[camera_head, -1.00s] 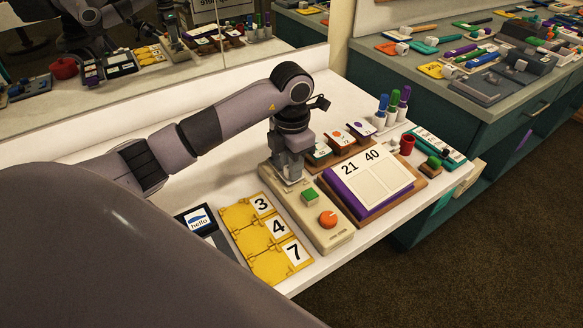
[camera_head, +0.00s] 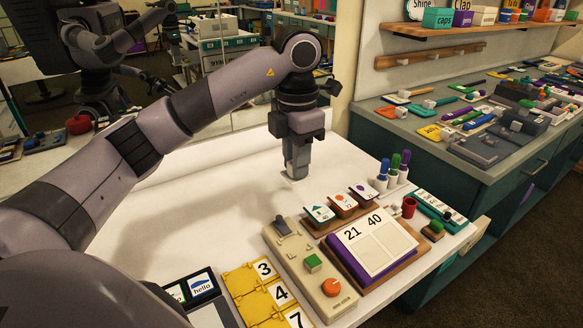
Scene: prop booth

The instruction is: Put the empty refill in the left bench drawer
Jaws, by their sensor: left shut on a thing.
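My left gripper (camera_head: 295,172) points down over the bare back part of the white bench (camera_head: 215,200). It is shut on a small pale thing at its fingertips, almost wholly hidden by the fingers. Too little of it shows to tell whether it is the empty refill. A beige device (camera_head: 318,278) with a grey lever, a green button and an orange knob lies in front of the gripper, apart from it. I cannot make out the left bench drawer for certain. A pale box-like edge (camera_head: 472,237) shows below the bench's right end. My right gripper is out of view.
Yellow number plates (camera_head: 255,297) lie left of the device. A purple pad with a white card (camera_head: 375,246), card stands (camera_head: 341,205), markers (camera_head: 394,172) and a red cup (camera_head: 409,207) stand on its right. A mirror is behind. A teal cabinet bench (camera_head: 480,185) is further right.

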